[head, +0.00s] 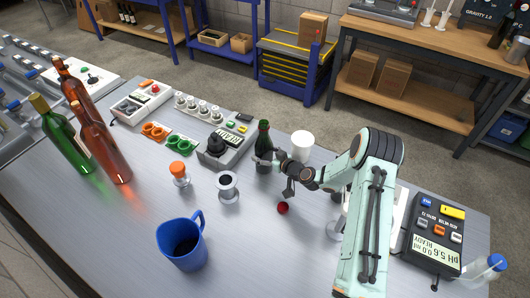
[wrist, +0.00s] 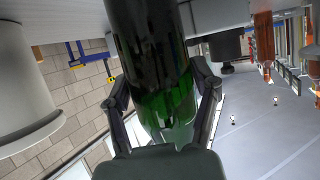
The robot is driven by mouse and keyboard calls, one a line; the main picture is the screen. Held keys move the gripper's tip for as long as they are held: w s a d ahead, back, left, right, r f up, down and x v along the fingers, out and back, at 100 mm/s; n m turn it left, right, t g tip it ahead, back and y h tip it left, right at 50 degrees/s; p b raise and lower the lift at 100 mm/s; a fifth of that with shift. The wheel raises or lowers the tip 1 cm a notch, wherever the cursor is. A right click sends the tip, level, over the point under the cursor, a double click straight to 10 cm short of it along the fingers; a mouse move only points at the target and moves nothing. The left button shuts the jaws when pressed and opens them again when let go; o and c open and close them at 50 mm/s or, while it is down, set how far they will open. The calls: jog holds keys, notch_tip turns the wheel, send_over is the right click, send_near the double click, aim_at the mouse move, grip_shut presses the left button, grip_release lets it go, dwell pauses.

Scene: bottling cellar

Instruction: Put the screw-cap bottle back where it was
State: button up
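A dark green bottle (head: 264,143) with a dark top, which I take for the screw-cap bottle, is upright near the middle of the bench in the head view. My gripper (head: 268,161) reaches it from the right, low on its body. In the wrist view the green bottle (wrist: 160,75) fills the space between both fingers, which press against its sides. My gripper (wrist: 163,85) looks shut on it. I cannot tell whether the bottle's base touches the bench.
A white cup (head: 301,143) stands close behind my gripper. A red ball (head: 283,208), a metal spool-like holder (head: 228,187) and a blue jug (head: 184,245) are in front. A black-topped device (head: 224,148) is left of the bottle. Tall green and amber bottles (head: 101,145) stand far left.

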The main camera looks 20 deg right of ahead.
jog(key=shift+o, duration=0.9)
jog(key=shift+r, duration=0.2)
jog(key=v, duration=1.1)
jog(key=s+a+r+n+g, duration=0.3)
jog(key=s+a+r+g, duration=0.55)
jog(key=s+a, duration=0.3)
jog(key=s+r+m+g+h, duration=0.2)
jog(key=s+r+m, duration=0.1)
jog(key=s, duration=0.6)
jog(key=s+r+m+g+h, duration=0.2)
jog(key=s+r+m, duration=0.1)
jog(key=s, duration=0.7)
jog(key=shift+d+r+h, duration=0.3)
jog(key=shift+d, duration=0.1)
